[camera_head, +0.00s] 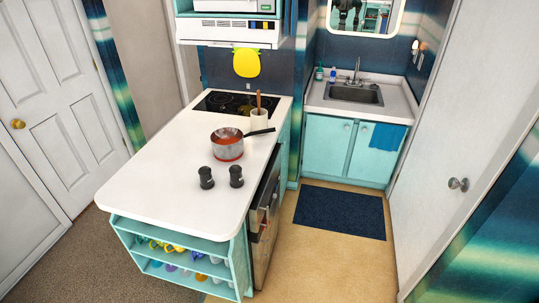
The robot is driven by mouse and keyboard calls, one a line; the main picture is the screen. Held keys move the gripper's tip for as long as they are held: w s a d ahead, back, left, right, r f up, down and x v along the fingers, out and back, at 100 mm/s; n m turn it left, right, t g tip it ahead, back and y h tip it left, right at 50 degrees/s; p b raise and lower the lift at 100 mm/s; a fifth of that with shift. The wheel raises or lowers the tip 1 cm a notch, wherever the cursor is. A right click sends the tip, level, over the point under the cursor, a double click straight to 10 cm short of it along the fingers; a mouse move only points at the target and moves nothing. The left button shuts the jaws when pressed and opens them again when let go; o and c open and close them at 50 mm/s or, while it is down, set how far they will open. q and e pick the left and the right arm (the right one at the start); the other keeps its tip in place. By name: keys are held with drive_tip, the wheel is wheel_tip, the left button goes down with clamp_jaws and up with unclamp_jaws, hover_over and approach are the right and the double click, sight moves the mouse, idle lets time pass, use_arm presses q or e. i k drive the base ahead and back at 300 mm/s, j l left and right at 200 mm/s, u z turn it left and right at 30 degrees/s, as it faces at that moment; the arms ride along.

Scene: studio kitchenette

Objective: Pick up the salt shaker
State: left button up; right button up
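Two dark shakers stand upright side by side on the white counter, a left shaker (206,178) and a right shaker (236,177). They look alike, and I cannot tell which one holds salt. They stand apart from each other, with bare counter around them. Neither of my grippers shows in the head view.
A reddish saucepan (227,145) stands just behind the shakers, its dark handle pointing right. A white crock (259,120) with a wooden utensil and a black cooktop (231,104) are farther back. The counter's (150,190) left and front are clear. Shelves with colourful mugs sit below its front edge.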

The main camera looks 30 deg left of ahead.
sight(237, 180)
drive_tip(key=i+u, duration=0.3)
drive_tip(key=i, duration=0.15)
drive_tip(key=i+l+u, duration=0.55)
drive_tip(key=i, duration=0.3)
